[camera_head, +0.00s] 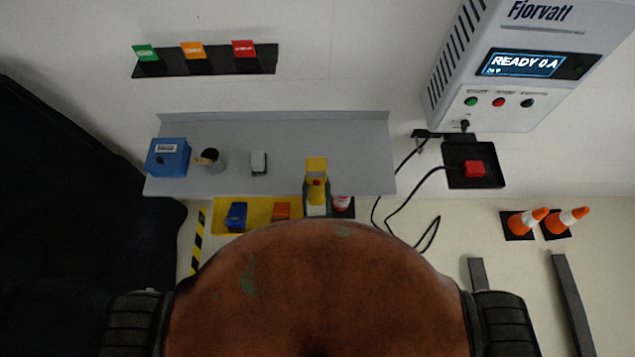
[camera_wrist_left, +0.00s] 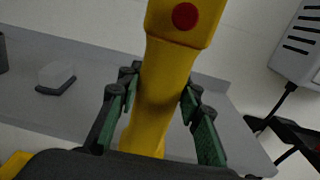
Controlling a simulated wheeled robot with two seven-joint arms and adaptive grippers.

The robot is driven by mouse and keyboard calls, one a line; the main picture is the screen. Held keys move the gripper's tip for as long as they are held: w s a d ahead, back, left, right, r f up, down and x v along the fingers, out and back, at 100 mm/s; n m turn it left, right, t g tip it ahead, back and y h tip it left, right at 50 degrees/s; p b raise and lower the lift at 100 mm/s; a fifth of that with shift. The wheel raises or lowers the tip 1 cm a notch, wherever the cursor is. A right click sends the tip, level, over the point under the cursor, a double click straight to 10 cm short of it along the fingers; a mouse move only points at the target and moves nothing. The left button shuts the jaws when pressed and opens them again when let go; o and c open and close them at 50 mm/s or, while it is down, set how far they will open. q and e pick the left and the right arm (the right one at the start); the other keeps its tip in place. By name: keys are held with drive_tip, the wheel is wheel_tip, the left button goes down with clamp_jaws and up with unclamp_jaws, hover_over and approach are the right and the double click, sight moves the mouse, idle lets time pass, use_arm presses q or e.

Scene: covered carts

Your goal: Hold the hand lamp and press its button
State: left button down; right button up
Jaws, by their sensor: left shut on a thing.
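The yellow hand lamp (camera_head: 317,165) is at the front edge of the grey shelf in the head view, with a red button (camera_head: 316,182) on it. In the left wrist view the lamp (camera_wrist_left: 165,85) rises between the green-padded fingers of my left gripper (camera_wrist_left: 160,92). They are shut on its yellow handle, below the red button (camera_wrist_left: 185,16). The button faces the wrist camera and nothing covers it there. The lamp's top is cut off in that view. I cannot tell whether the lamp touches the shelf. My right gripper is in neither view.
The grey shelf (camera_head: 285,140) holds a blue box (camera_head: 168,157) and small items. A yellow tray (camera_head: 262,206) lies below it. A white wall unit (camera_head: 520,95) and a red-button pad (camera_head: 475,169) are at right. A large brown rounded body (camera_head: 320,290) blocks the lower middle.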

use_arm(q)
drive_tip(key=shift+f+b, duration=0.75)
drive_tip(key=shift+f, duration=0.3)
drive_tip(key=shift+f, duration=0.15)
